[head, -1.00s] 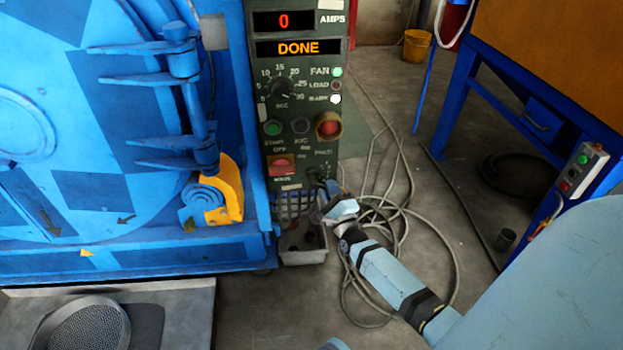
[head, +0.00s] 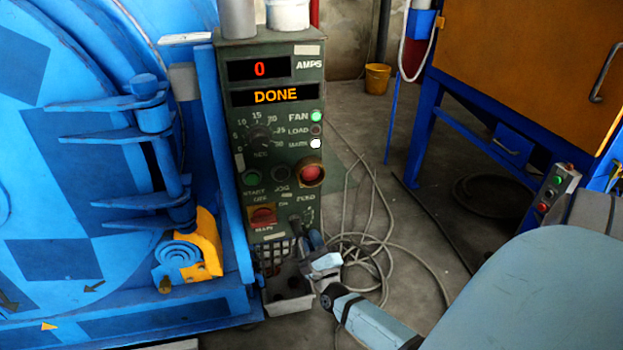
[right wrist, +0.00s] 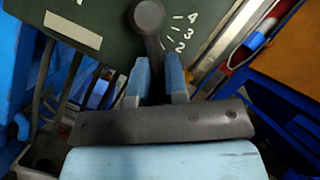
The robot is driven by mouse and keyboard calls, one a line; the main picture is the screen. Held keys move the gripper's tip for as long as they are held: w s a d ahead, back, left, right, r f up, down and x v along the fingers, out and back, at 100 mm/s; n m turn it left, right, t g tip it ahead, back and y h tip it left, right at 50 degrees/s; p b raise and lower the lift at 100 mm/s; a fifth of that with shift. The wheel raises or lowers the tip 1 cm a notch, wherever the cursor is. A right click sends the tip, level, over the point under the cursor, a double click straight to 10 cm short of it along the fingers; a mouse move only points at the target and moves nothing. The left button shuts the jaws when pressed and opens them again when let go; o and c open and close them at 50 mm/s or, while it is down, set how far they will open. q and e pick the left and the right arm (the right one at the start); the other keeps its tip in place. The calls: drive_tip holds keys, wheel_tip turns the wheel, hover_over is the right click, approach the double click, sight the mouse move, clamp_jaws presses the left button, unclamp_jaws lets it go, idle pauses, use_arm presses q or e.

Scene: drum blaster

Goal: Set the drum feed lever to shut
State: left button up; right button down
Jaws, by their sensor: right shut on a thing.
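The drum feed lever (right wrist: 151,45) is a dark lever with a round hub on the green control panel. In the right wrist view it points down from the hub, with the scale marks 2, 3 and 4 to the right of it. The lever also shows in the head view (head: 295,222), small and partly covered, under the FEED label. My right gripper (head: 309,240) is at the panel's lower right corner. In the right wrist view its two light blue fingers (right wrist: 155,80) are shut on the lever, one on each side. My left gripper is not in view.
The control panel (head: 228,175) shows 0 amps and DONE, with a green FAN lamp lit. The blue drum blaster (head: 50,130) stands close on the left. A grey tray (head: 285,303) is below the panel. Loose cables (head: 375,250) lie on the floor at right.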

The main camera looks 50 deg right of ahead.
drive_tip(key=shift+s+d+f, duration=0.1)
drive_tip(key=shift+d+f, duration=0.1)
drive_tip(key=shift+d, duration=0.25)
drive_tip(key=c, duration=1.2)
unclamp_jaws()
drive_tip(key=shift+f, duration=0.1)
drive_tip(key=shift+o, duration=0.2)
drive_tip(key=shift+d+f, duration=0.1)
use_arm(q)
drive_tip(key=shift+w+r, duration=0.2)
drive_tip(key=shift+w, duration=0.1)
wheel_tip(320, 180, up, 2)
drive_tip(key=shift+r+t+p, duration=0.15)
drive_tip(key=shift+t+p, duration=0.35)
drive_tip(key=shift+p, duration=0.4)
use_arm(e)
drive_tip(key=v, duration=0.7)
drive_tip(key=shift+s+a, duration=0.2)
drive_tip(key=shift+a, duration=0.05)
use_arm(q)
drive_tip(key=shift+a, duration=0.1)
